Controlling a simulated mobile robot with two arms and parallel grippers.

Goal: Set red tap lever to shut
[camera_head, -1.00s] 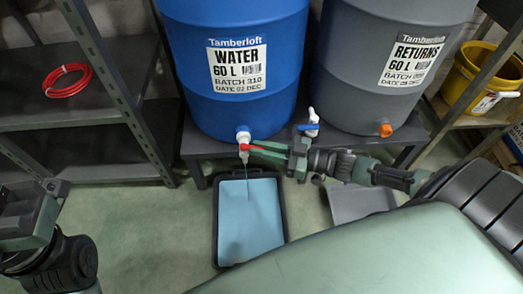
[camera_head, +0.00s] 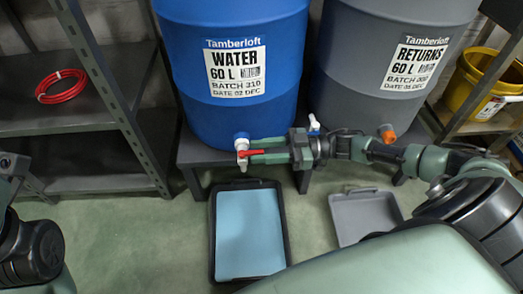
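The red tap lever (camera_head: 254,153) points right, roughly level, from the white tap (camera_head: 241,143) low on the blue WATER barrel (camera_head: 225,110). My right gripper (camera_head: 262,151) comes in from the right, its two green fingers apart, one above and one below the lever. The lever lies nearer the lower finger; I cannot tell whether they touch. The black tray (camera_head: 214,240) under the tap holds light blue liquid. No stream shows from the spout. My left gripper (camera_head: 12,165) is only partly in view at the left edge, its fingers unclear.
The grey RETURNS barrel (camera_head: 345,110) has an orange fitting (camera_head: 387,133). A grey tray (camera_head: 365,215) lies on the floor. A shelf with a red coil (camera_head: 62,86) is left, a yellow bucket (camera_head: 480,85) right.

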